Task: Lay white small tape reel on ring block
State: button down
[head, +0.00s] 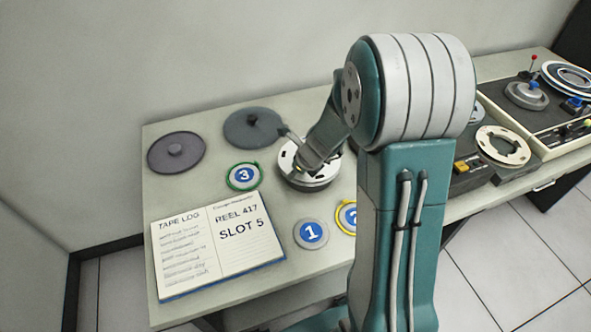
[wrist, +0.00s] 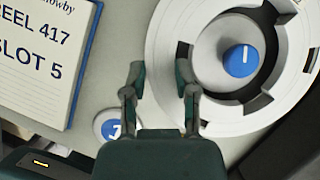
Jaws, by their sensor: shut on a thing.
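The white small tape reel (wrist: 165,55) has dark cut-outs and fills the right of the wrist view. It is partly behind my arm in the head view (head: 287,158). My gripper (wrist: 161,72) is shut on its rim, one finger on each side; it also shows in the head view (head: 303,167). A grey hub with a blue cap (wrist: 240,61) shows in the reel's centre. A thick round base (head: 312,187), possibly the ring block, shows under the reel in the head view. I cannot tell whether the reel touches it.
Two dark knobbed discs (head: 176,153) (head: 253,128) lie at the back left. Round markers 3 (head: 243,176), 1 (head: 311,234) and 2 (head: 347,217) surround the reel. An open log book (head: 218,245) lies at front left. A tape deck with another white reel (head: 503,145) stands right.

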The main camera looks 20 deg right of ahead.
jog(key=shift+f, duration=0.85)
jog(key=shift+c, duration=1.5)
grip_release()
jog(key=shift+c, duration=0.3)
jog(key=c, duration=0.3)
jog(key=shift+r, duration=4.55)
